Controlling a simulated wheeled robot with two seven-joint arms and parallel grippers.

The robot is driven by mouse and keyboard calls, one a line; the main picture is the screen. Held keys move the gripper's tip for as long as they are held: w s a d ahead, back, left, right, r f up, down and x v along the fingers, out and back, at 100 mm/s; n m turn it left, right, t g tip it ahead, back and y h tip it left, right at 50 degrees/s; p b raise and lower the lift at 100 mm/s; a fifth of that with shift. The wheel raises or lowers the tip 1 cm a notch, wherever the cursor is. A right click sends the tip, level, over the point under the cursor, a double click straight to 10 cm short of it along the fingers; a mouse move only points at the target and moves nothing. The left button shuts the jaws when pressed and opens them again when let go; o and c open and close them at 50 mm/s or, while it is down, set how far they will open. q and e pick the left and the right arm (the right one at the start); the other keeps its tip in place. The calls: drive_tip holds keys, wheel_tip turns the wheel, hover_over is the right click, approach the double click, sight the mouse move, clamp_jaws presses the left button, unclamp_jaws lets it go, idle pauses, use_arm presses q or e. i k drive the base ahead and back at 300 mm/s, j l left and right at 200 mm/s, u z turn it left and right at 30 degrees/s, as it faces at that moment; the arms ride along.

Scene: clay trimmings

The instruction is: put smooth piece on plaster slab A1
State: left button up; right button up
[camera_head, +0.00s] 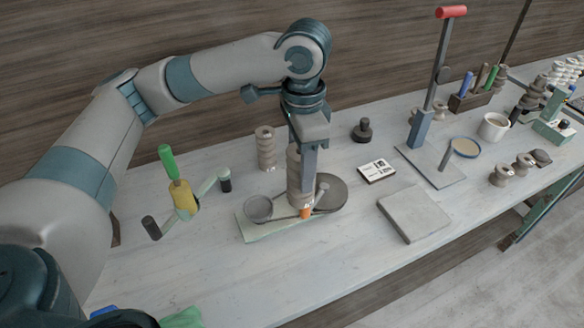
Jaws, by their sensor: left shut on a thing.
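My left gripper (306,178) points straight down over the middle of the bench and is shut on a tan clay piece (294,178), partly hidden behind its fingers. This piece looks like a column of stacked rounds. I cannot tell whether its foot touches the pale board (251,229) below. A flat grey slab (413,213), which looks like the plaster slab, lies to the right of the gripper with a bare top. No A1 mark is readable on it. My right gripper is not in view.
Another clay column (265,149) stands behind. A green-handled tool (176,182) is at left, a printed card (376,171) and a red-handled press (421,127) at right.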

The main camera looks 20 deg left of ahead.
sight(415, 210)
drive_tip(key=i+l, duration=0.15)
drive_tip(key=l, duration=0.25)
drive_tip(key=i+l, duration=0.1)
drive_tip(key=l, duration=0.25)
drive_tip(key=i+l, duration=0.15)
drive_tip(key=l, duration=0.25)
drive_tip(key=i+l, duration=0.15)
drive_tip(key=l, duration=0.2)
drive_tip(key=i+l, duration=0.1)
drive_tip(key=l, duration=0.3)
